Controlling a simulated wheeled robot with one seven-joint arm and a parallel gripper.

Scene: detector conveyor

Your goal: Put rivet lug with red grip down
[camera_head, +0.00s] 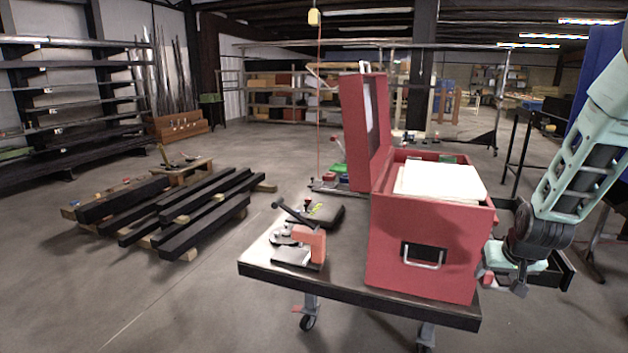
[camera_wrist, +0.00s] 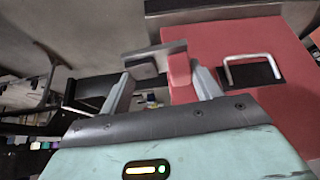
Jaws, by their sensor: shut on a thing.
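The rivet lug with red grip shows in the wrist view as a red block (camera_wrist: 179,68) with a dark grey plate part beside it. It lies between the fingers of my gripper (camera_wrist: 160,82), which is shut on it. In the head view my gripper (camera_head: 503,281) hangs low at the right, beside the red toolbox, with a small red part (camera_head: 487,281) at its left end. Most of the lug is hidden there by the gripper. I cannot tell whether the lug touches anything below.
The open red toolbox (camera_head: 415,268) fills the right of the wheeled cart (camera_head: 345,284), with white contents on top. A salmon-red and grey tool (camera_head: 311,246) and a dark flat case (camera_head: 325,214) stand left of it. The cart's front-left strip is clear.

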